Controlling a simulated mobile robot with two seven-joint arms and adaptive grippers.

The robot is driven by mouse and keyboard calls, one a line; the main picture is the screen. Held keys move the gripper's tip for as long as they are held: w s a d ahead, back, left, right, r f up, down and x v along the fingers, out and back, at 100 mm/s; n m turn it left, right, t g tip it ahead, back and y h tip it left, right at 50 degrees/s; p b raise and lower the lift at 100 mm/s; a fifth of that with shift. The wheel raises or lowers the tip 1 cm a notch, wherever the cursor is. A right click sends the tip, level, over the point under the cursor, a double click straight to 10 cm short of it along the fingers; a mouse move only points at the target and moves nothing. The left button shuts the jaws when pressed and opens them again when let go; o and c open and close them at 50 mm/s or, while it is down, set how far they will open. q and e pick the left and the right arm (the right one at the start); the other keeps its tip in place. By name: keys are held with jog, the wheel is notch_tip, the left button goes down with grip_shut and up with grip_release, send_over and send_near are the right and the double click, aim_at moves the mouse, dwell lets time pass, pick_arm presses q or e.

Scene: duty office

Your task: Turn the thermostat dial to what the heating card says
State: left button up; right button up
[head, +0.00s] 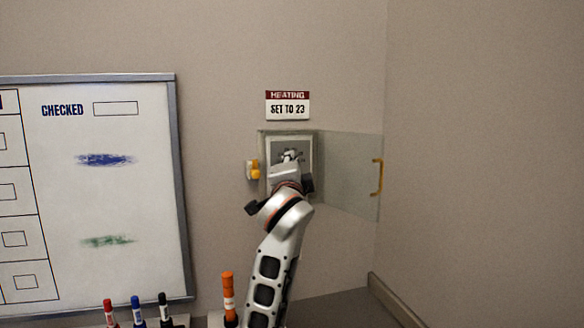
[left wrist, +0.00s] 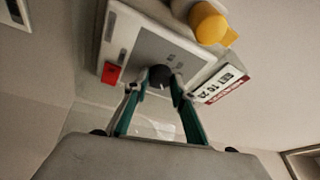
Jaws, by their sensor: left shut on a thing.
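The heating card (head: 287,105) is on the wall and reads "HEATING, SET TO 23"; it also shows tilted in the left wrist view (left wrist: 221,85). The thermostat (head: 306,150) sits below it, in a box whose clear cover (head: 345,168) stands open to the right. My left gripper (head: 290,157) reaches the thermostat's front and hides much of it. In the left wrist view its fingers (left wrist: 162,84) are shut on the dark round dial (left wrist: 160,75). Small marks beside the dial are too blurred to read. My right gripper is not in view.
A yellow part (head: 254,170) juts from the wall left of the box. The cover has a yellow handle (head: 377,177). A whiteboard (head: 140,200) hangs at left. A side wall closes off the right.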

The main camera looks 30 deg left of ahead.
pick_arm(q)
jog(key=shift+m, duration=0.7)
jog(key=o, duration=1.1)
jog(key=v, duration=1.2)
jog(key=shift+r, duration=0.2)
